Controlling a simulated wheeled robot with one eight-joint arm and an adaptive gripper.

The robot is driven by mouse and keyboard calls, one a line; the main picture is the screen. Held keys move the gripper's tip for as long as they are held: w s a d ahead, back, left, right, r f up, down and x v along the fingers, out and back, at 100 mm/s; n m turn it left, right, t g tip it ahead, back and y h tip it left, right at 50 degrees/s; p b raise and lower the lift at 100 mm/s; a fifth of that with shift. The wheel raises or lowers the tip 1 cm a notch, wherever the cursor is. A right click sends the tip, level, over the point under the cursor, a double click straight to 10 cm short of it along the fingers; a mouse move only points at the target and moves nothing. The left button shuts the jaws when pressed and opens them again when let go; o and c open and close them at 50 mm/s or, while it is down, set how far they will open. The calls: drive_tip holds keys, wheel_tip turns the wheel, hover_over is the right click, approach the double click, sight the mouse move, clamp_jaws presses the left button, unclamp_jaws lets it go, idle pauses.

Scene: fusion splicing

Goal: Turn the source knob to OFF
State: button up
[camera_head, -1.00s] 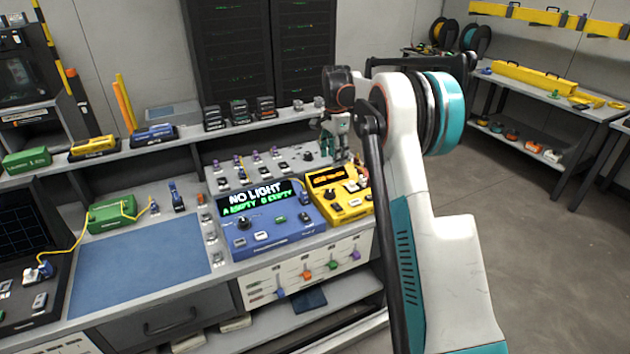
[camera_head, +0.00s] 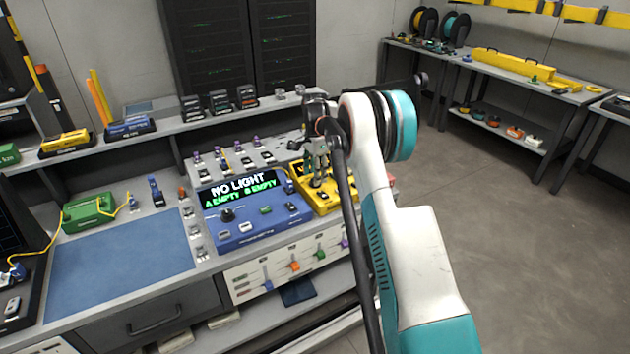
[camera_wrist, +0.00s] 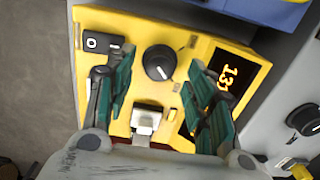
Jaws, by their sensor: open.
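The yellow device (camera_head: 322,203) stands on the bench to the right of the blue unit. In the wrist view its yellow panel (camera_wrist: 205,45) carries a black round knob (camera_wrist: 159,62) with a light pointer mark, a lit display (camera_wrist: 232,80) with orange characters, and a whitish switch or connector (camera_wrist: 147,119). Which knob is the source knob I cannot read from a label. My gripper (camera_wrist: 160,85) is open above this panel, its green-padded fingers on either side of the black knob and apart from it. In the head view my gripper (camera_head: 316,180) hangs over the yellow device and partly hides it.
The blue unit (camera_head: 250,240) beside it reads "NO LIGHT", "A EMPTY B EMPTY". Several small switches and connectors stand behind on the bench. A blue mat (camera_head: 120,255) lies to the left. Another dark knob (camera_wrist: 305,120) shows at the wrist view's right edge.

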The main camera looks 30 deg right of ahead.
drive_tip(key=shift+f, duration=0.95)
drive_tip(key=c, duration=1.1)
